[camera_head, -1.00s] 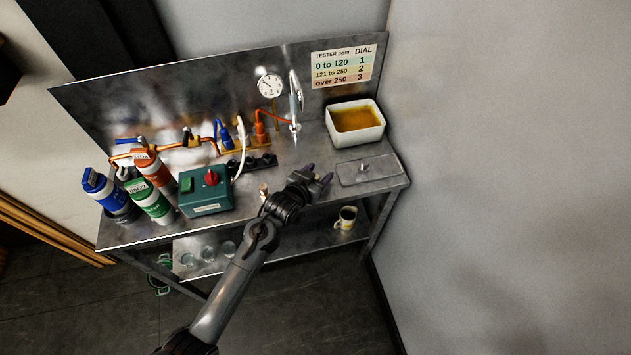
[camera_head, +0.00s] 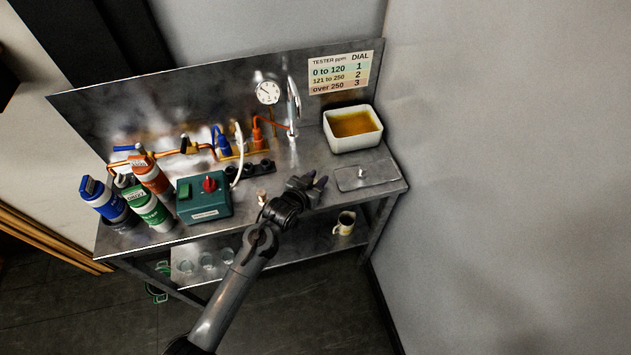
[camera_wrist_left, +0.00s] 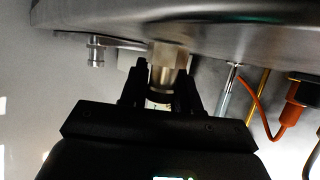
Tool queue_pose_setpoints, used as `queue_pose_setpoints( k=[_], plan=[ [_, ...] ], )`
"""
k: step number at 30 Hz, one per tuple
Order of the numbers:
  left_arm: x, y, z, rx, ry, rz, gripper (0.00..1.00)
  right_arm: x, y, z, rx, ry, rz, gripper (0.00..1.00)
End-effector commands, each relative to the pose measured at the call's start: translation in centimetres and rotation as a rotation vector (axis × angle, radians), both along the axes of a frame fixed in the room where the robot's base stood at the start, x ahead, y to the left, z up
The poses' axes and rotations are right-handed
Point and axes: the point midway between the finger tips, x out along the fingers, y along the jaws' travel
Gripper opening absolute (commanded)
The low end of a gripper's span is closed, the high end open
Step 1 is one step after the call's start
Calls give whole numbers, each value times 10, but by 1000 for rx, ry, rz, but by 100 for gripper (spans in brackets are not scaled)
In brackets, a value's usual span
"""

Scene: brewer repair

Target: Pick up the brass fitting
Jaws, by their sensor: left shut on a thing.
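The brass fitting (camera_wrist_left: 166,75) is a short, pale gold stub with a faceted body in the left wrist view. My left gripper (camera_wrist_left: 161,92) is shut on it, with one dark finger on each side. The fitting is at or very near the metal bench surface; I cannot tell whether it touches. In the head view my left gripper (camera_head: 316,181) is low over the front of the bench, left of the drip plate. The fitting cannot be made out between the fingers there. My right gripper is not in view.
A teal box with a red knob (camera_head: 204,197) and several bottles (camera_head: 150,207) stand to the left. A white tub of amber liquid (camera_head: 353,142) and a flat plate with a knob (camera_head: 366,175) are to the right. A small copper-coloured piece (camera_head: 262,198) is beside my wrist.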

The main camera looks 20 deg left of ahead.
Motion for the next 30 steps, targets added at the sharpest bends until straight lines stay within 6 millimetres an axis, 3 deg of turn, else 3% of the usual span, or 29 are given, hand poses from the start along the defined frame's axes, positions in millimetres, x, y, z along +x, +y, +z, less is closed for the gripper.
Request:
queue_pose_setpoints(
  k=[5, 10, 21, 30],
  plan=[
    [1, 0, 14, 0, -3, 0, 0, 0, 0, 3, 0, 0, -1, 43],
    [1, 0, 41, 0, -6, -2, 0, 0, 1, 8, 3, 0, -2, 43],
    [-18, -72, 84, -3, -2, -3, 0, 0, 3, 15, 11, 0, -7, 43],
    [-26, -106, 105, -2, -2, -1, 0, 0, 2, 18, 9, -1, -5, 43]
  ],
)
